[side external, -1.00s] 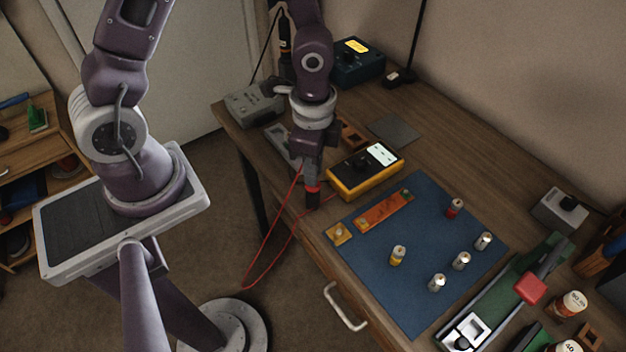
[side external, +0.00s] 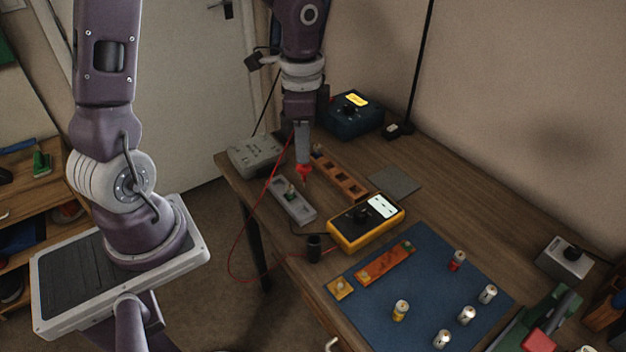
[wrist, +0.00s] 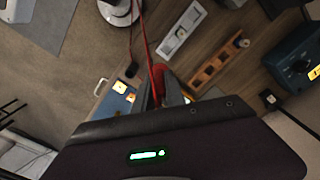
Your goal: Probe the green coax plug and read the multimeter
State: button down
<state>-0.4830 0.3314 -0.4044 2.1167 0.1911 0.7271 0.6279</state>
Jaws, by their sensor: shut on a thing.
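My gripper (side external: 303,160) is shut on the red probe (side external: 304,172), which points down in the air over the back of the desk, between the grey tray and the wooden rack. The probe also shows in the wrist view (wrist: 158,74), with its red lead. The yellow multimeter (side external: 345,237) lies on the desk with its white display lit; I cannot read digits. No plug on the blue mat shows a clear green band.
The blue mat (side external: 425,270) holds several upright plugs, one with a red band and one yellow, and an orange strip (side external: 385,262). A black holder (side external: 314,248) stands by the front edge. The wooden rack (side external: 342,178) lies behind the tray. A dark teal box (side external: 352,116) is at the back.

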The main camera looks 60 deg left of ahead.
jog(key=a+n, duration=0.2)
jog(key=a, duration=0.5)
jog(key=shift+w+a+f, duration=0.1)
jog(key=shift+w+f, duration=0.05)
jog(key=shift+f, duration=0.7)
jog(key=shift+w+a+f, duration=0.1)
jog(key=shift+a+f, duration=0.05)
jog(key=shift+f, duration=0.7)
jog(key=shift+w+a+f, duration=0.1)
jog(key=shift+w+f, duration=0.05)
jog(key=shift+f, duration=0.7)
jog(key=shift+f, duration=0.3)
jog(key=shift+r, duration=0.1)
dwell(3.0)
jog(key=shift+r, duration=2.4)
